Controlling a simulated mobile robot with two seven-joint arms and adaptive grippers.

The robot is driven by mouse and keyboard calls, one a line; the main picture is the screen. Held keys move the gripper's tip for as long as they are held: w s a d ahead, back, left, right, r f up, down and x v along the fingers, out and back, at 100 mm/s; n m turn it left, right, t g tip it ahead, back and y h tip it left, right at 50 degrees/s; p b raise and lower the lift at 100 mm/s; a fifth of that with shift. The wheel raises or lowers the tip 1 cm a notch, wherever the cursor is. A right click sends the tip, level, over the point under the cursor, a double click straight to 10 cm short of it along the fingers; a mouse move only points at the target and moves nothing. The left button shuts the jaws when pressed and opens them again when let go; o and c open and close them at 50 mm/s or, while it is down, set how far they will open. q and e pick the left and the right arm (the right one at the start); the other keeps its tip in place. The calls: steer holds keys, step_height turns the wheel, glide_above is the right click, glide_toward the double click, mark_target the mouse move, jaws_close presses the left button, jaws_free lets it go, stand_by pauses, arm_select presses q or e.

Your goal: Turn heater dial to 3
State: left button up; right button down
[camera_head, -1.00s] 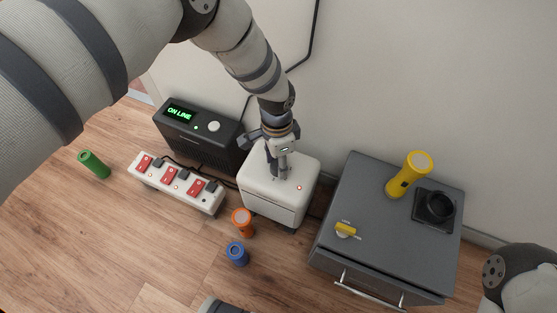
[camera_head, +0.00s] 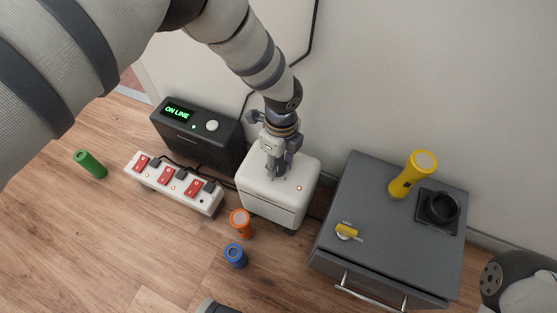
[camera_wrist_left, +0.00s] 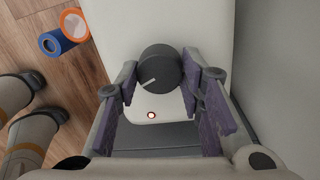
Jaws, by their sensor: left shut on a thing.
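The white heater (camera_head: 272,203) stands on the floor against the wall, with a small red light on its top. Its dark round dial (camera_wrist_left: 158,70) has a pale pointer line, which points to the lower left in the wrist view. My left gripper (camera_head: 279,172) comes down on the heater's top from above. In the wrist view its two fingers (camera_wrist_left: 160,82) are on either side of the dial and shut on it. The dial is mostly hidden by the gripper in the head view. I cannot read any numbers around the dial. My right gripper does not show clearly.
A black box reading "ON LINE" (camera_head: 195,134) and a power strip with red switches (camera_head: 176,184) stand left of the heater. A grey cabinet (camera_head: 385,225) with a yellow flashlight (camera_head: 412,174) is right.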

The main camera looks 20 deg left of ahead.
mark_target(281, 163)
arm_select(q)
steer(key=shift+m, duration=1.8)
steer(key=o, duration=1.2)
steer(key=shift+c, duration=0.2)
step_height(281, 163, up, 12)
steer(key=shift+w+d, duration=0.2)
steer(key=shift+w, duration=0.05)
